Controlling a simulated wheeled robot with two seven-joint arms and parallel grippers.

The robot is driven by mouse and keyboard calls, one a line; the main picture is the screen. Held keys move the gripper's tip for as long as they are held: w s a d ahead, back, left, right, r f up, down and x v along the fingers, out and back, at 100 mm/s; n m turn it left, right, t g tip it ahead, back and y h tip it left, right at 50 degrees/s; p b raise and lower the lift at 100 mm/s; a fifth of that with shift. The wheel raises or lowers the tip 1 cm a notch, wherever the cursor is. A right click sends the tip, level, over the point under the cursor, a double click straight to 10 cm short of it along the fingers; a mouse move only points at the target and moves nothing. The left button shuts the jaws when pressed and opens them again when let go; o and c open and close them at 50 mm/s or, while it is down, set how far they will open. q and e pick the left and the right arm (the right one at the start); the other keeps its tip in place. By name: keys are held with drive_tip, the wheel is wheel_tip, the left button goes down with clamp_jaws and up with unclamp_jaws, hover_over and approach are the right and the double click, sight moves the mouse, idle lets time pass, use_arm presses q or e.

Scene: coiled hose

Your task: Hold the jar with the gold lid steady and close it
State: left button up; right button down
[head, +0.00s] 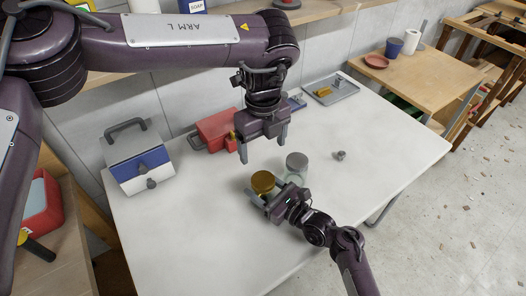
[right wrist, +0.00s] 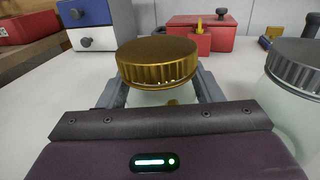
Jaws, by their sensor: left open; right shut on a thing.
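The jar with the gold lid (head: 262,181) stands upright on the white table, and my right gripper (head: 266,194) is shut on its glass body below the lid. In the right wrist view the gold lid (right wrist: 158,62) sits on top of the jar, between and above the fingers. I cannot tell how tightly the lid sits. My left gripper (head: 264,148) is open and empty, pointing down above the table behind the jar, apart from it.
A second jar with a grey lid (head: 297,161) stands close to the right of the gold-lidded jar. A red toolbox (head: 215,132), a blue and white drawer box (head: 139,160) and a grey tray (head: 332,91) stand further back. A small grey part (head: 340,155) lies on the right.

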sight(272, 195)
drive_tip(key=shift+c, duration=1.6)
unclamp_jaws()
drive_tip(key=v, duration=0.8)
